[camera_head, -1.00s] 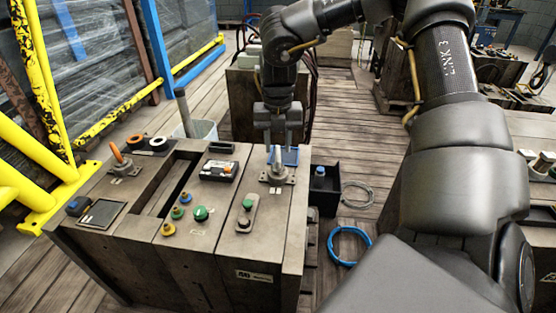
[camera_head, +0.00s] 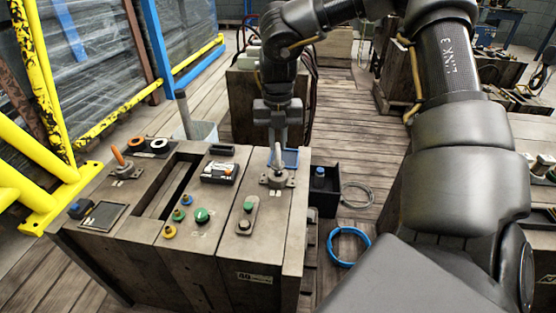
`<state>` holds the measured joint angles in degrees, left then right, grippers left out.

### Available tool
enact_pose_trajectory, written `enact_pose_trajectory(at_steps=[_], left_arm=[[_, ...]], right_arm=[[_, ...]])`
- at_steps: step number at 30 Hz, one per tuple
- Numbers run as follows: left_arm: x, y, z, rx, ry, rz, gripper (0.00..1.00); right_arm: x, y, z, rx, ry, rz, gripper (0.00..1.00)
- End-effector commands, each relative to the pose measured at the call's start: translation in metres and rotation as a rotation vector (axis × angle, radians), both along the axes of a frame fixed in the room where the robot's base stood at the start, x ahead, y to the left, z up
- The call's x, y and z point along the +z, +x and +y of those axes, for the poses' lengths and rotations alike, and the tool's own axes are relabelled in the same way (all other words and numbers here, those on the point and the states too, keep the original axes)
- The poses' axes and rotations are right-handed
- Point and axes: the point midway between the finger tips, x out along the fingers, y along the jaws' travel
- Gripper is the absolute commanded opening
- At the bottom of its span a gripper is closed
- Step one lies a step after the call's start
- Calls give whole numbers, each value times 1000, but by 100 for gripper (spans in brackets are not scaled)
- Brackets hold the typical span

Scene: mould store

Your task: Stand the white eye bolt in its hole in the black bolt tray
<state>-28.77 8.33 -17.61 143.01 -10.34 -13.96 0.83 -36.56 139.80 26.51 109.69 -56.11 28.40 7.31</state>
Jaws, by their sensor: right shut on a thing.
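My right gripper (camera_head: 278,138) hangs over the back right of the wooden bench, above and behind a grey lever on a square mount (camera_head: 277,178). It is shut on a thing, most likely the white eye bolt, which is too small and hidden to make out. A pale tip below the fingers cannot be told apart from the lever top. A small black tray with pale parts on it (camera_head: 217,179), probably the bolt tray, lies left of the gripper on the bench. Its holes are too small to see. My left gripper is out of view.
An orange-handled lever (camera_head: 119,158), coloured buttons (camera_head: 201,215) and a long slot (camera_head: 168,188) are on the bench. A black bin (camera_head: 323,207) stands at its right, with a blue hose coil (camera_head: 348,246) on the floor.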

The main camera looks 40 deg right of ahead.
Motion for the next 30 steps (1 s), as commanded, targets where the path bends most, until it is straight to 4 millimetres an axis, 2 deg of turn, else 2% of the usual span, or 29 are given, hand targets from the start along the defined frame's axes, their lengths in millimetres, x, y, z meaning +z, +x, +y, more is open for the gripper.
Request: enact_pose_trajectory(at_steps=[12, 30], left_arm=[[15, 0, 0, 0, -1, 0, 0], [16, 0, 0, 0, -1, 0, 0]], right_arm=[[24, 0, 0, 0, 0, -1, 0], [25, 0, 0, 0, 1, -1, 0]])
